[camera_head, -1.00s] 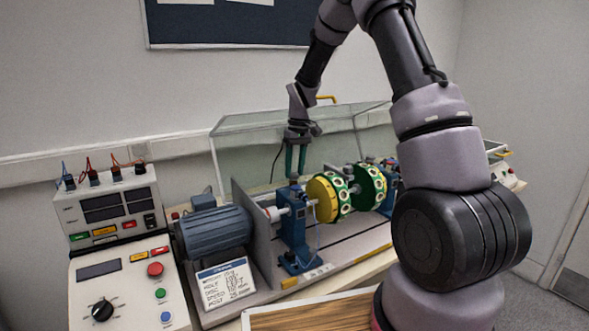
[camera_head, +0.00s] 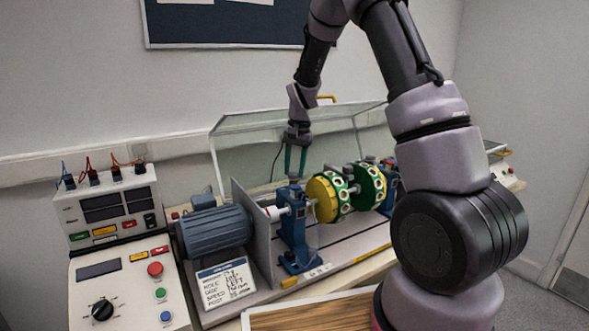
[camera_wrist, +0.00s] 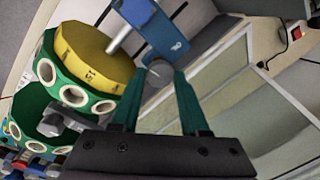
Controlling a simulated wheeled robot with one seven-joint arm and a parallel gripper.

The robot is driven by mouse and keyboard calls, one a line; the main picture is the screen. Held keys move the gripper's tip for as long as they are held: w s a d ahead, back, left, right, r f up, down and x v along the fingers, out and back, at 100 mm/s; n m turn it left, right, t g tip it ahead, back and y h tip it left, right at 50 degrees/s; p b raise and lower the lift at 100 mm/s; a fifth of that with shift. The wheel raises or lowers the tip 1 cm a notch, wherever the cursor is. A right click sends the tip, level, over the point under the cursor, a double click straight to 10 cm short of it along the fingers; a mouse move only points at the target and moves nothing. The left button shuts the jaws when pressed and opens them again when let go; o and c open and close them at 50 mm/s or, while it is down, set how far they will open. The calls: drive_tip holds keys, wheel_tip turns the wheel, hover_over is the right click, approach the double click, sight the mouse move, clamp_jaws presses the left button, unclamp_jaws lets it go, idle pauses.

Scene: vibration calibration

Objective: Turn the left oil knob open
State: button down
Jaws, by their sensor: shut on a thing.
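The left oil knob (camera_wrist: 159,74) is a small grey round cap on top of the left blue bearing stand (camera_head: 296,240). In the wrist view it sits between the tips of my gripper's two green fingers (camera_wrist: 158,82). In the head view my gripper (camera_head: 295,174) points straight down with its fingertips at the top of that stand. It is shut on the knob. The knob is mostly hidden by the fingers in the head view. The blue stand also shows in the wrist view (camera_wrist: 165,35).
A yellow disc (camera_head: 322,199) and green discs with white-ringed holes sit on the shaft to the right. A blue motor (camera_head: 215,232) is at left. A clear cover (camera_head: 240,122) stands behind. A control panel (camera_head: 125,285) is at far left.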

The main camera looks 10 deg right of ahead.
sight(297, 175)
drive_tip(key=shift+m, duration=0.6)
drive_tip(key=shift+c, duration=2.1)
unclamp_jaws()
wheel_tip(297, 175, up, 11)
drive_tip(key=shift+s+d+f, duration=0.15)
drive_tip(key=shift+s+d, duration=0.25)
